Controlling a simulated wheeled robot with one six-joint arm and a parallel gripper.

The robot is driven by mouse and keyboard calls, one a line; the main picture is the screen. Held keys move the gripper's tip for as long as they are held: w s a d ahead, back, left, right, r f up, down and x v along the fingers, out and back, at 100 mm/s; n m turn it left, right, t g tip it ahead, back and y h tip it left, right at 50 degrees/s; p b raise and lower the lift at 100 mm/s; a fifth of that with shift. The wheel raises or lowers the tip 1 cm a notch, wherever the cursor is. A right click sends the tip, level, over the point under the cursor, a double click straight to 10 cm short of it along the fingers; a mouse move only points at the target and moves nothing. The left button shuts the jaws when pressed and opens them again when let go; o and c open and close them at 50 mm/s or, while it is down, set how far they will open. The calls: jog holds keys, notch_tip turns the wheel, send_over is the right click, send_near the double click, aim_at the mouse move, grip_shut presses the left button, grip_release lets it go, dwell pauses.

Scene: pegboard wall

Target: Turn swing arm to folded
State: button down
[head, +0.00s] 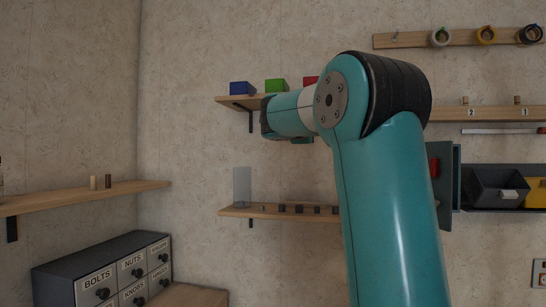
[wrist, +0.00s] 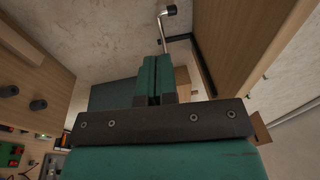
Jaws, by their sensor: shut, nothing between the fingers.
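A thin metal rod with a dark end cap (wrist: 170,12) shows at the top middle of the wrist view; it looks like the swing arm. It bends below the cap and runs down behind my fingertips. My gripper (wrist: 155,62) is shut and empty, with its two teal fingers together. The rod's lower end is hidden behind the fingers, and I cannot tell whether they touch it. In the head view my own arm covers the middle of the wall, and neither the gripper's fingertips nor the rod can be made out.
In the wrist view a wooden board (wrist: 262,35) is close on the right, and another with dark knobs (wrist: 38,105) is on the left. Drawers (head: 105,275) stand lower left.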

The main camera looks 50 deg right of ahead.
jog(key=w+a+f+n+t+y, duration=0.3)
jog(key=w+a+f+n+y, duration=0.2)
jog(key=a+f+n, duration=0.3)
jog(key=w+a+f+n+t+y, duration=0.2)
jog(key=w+a+f+n+y, duration=0.35)
jog(key=a, duration=0.45)
jog(key=s+a+f+n+g+y, duration=0.1)
jog(key=a+f+n+y, duration=0.55)
jog(key=a, duration=0.55)
jog(key=s+a+f+n+g+y, duration=0.2)
jog(key=s+a+f+n, duration=0.4)
jog(key=a, duration=0.5)
jog(key=s+a+f+n+g+y, duration=0.1)
jog(key=s+a+f+n+g, duration=0.3)
jog(key=s, duration=0.6)
jog(key=s+a+f+n+g+y, duration=0.2)
jog(key=s+a+f+n+g, duration=0.2)
jog(key=s+a+n, duration=0.5)
notch_tip(320, 180, down, 2)
jog(key=shift+s+n, duration=0.3)
jog(key=shift+s, duration=0.25)
